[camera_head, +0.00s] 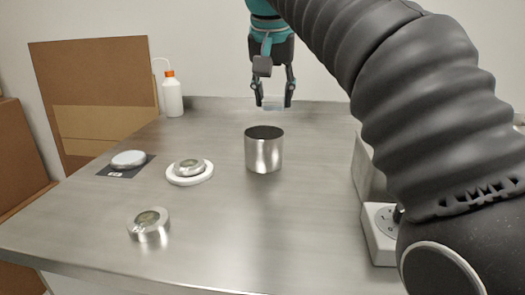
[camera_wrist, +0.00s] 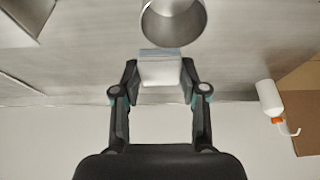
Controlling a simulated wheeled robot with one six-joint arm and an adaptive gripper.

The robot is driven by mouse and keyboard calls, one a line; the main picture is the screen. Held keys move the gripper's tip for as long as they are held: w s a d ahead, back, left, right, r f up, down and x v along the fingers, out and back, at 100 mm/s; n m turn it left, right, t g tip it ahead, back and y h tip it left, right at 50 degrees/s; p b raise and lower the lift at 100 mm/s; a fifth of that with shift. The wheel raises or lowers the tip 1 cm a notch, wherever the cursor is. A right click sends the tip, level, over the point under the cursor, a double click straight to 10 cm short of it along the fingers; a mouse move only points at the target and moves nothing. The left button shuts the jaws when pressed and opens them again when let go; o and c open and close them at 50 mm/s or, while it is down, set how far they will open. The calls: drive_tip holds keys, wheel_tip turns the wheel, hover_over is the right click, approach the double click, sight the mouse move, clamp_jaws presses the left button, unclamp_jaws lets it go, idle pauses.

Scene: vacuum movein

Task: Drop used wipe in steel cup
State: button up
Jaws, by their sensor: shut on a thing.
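My gripper (camera_head: 272,97) is shut on a small pale wipe (camera_head: 273,103), held in the air above the table. In the wrist view the wipe (camera_wrist: 160,68) sits between the two fingertips (camera_wrist: 160,76). The steel cup (camera_head: 264,152) stands upright on the table, below the gripper in the head view. In the wrist view the cup (camera_wrist: 174,22) is just beyond the wipe, cut off by the top edge. Its opening looks dark in the head view. The wipe appears apart from the cup, though the exact gap is hard to tell.
On the steel table (camera_head: 225,235), a metal ring piece (camera_head: 149,224), a round piece on a white disc (camera_head: 190,171) and a white dish on a dark pad (camera_head: 129,159) stand left. A wash bottle (camera_head: 172,97) stands at the back. A white device (camera_head: 379,235) is right.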

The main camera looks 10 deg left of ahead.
drive_tip(key=shift+f, duration=0.1)
drive_tip(key=o, duration=1.1)
drive_tip(key=v, duration=0.7)
drive_tip(key=shift+r, duration=0.2)
drive_tip(key=shift+s, duration=0.15)
